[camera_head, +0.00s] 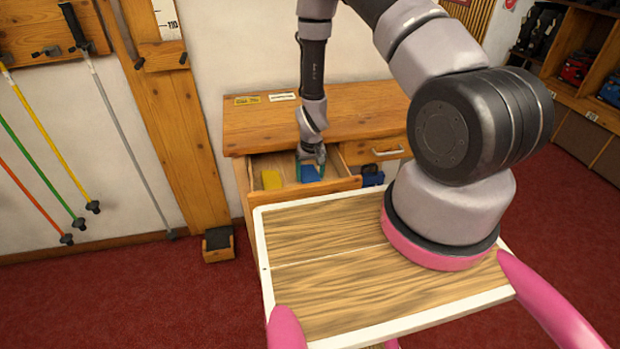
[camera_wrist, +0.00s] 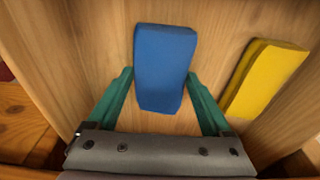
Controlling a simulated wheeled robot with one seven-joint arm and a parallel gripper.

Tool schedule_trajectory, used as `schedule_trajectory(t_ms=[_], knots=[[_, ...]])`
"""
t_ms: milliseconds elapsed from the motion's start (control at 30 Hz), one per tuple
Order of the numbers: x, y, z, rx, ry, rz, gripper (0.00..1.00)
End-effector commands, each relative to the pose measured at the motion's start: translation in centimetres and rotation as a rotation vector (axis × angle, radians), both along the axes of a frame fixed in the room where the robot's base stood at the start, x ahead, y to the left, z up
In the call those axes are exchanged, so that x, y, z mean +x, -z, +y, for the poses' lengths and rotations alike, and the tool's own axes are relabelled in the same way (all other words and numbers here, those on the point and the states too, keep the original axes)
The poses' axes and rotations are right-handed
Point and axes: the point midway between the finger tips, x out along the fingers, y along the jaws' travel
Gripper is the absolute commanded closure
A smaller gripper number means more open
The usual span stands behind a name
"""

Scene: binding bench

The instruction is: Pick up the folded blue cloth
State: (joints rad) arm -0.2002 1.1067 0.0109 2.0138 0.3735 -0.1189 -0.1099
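The folded blue cloth (camera_wrist: 164,66) lies in an open wooden drawer, seen from above in the wrist view as a thick blue block. It also shows in the head view (camera_head: 310,173), small and partly covered by my gripper. My gripper (camera_wrist: 160,82) reaches down into the drawer with its two green fingers spread, one on each side of the near part of the cloth. The fingertips are close to its sides; whether they touch cannot be told.
A folded yellow cloth (camera_wrist: 262,78) lies in the same drawer, right of the blue one in the wrist view. The drawer's front (camera_head: 305,190) and side walls surround the gripper closely. The wooden bench top (camera_head: 360,112) stands above the drawer. A dark blue object (camera_head: 372,175) is to the right.

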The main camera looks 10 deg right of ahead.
Motion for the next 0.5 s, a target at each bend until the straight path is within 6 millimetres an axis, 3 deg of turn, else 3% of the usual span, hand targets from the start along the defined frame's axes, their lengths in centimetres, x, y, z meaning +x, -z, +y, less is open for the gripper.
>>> schedule_trajectory(t_ms=[33, 67, 500], knots=[[0.0, 0.0, 0.0, 0.0, 0.0, 0.0, 0.7], [0.0, 0.0, 0.0, 0.0, 0.0, 0.0, 0.78], [-0.5, -1.3, 0.0, 0.0, 0.0, 0.002, 0.79]])
